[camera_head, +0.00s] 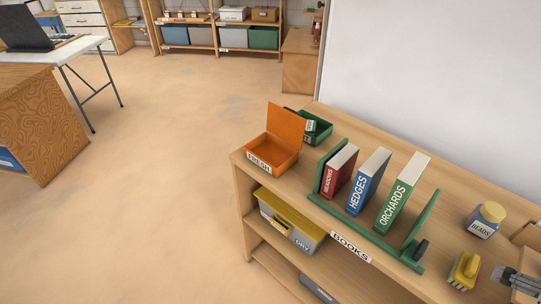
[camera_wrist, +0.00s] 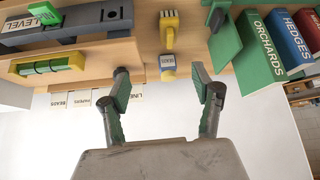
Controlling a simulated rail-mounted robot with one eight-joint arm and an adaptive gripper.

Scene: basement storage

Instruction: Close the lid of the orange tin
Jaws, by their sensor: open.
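The orange tin (camera_head: 272,154) sits on the top of the wooden shelf unit, at its far left corner in the head view. Its lid (camera_head: 287,122) is open and stands up, tilted, at the back of the tin. The tin looks empty inside and has a white label on its front. My gripper (camera_wrist: 162,88) is open and empty in the wrist view. Part of it also shows at the lower right edge of the head view (camera_head: 517,281), far from the tin. The orange tin does not show in the wrist view.
A green open tin (camera_head: 316,128) stands just behind the orange one. A green book rack (camera_head: 345,222) holds a red, a blue and a green book to its right. A beads jar (camera_head: 485,222) and a yellow-grey object (camera_head: 464,271) stand nearer my gripper. A white wall is behind.

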